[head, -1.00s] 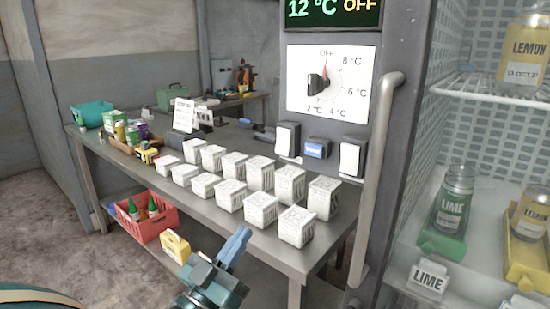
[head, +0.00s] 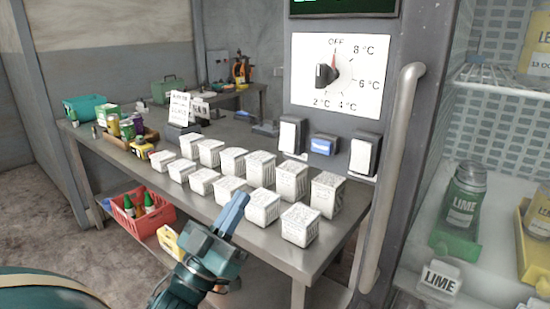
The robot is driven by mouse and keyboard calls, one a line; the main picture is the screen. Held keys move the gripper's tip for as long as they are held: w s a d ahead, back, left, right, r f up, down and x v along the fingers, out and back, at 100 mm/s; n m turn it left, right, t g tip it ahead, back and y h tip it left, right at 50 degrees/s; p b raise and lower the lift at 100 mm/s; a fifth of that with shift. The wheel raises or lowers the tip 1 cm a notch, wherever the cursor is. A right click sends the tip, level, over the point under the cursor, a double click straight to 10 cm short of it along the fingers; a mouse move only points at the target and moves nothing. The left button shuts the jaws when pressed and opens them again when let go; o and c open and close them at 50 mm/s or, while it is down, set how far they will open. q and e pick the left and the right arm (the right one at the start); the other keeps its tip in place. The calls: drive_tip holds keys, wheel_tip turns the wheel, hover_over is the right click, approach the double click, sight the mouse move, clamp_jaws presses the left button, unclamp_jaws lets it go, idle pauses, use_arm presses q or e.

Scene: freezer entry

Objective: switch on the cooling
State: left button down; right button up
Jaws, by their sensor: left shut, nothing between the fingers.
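The white temperature dial plate (head: 365,95) is on the grey panel at upper right, marked OFF, 2, 4, 6 and 8 °C. Its black knob (head: 322,76) has a red pointer at OFF. Below it sit a left white switch (head: 290,137), a blue middle switch (head: 323,145) and a right white switch (head: 364,155). The display (head: 345,7) above is mostly cut off by the frame top. My left gripper (head: 239,199) is shut and empty, in front of the bench edge, below and left of the switches. My right gripper is not in view.
Several white boxes (head: 292,180) stand on the metal bench (head: 335,235) beyond my gripper. A vertical grey handle (head: 390,190) runs right of the panel. The glass-sided cabinet at right holds a lime jar (head: 463,205). A red crate (head: 143,221) sits under the bench.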

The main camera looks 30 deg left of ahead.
sight(286, 143)
use_arm(q)
drive_tip(key=p+x, duration=0.1)
drive_tip(key=x, duration=0.2)
drive_tip(key=w+f+p+x, duration=0.1)
drive_tip(key=x, duration=0.3)
drive_tip(key=f+p+x, duration=0.1)
drive_tip(key=x, duration=0.3)
drive_tip(key=shift+w+d, duration=0.15)
drive_tip(key=shift+w, duration=0.45)
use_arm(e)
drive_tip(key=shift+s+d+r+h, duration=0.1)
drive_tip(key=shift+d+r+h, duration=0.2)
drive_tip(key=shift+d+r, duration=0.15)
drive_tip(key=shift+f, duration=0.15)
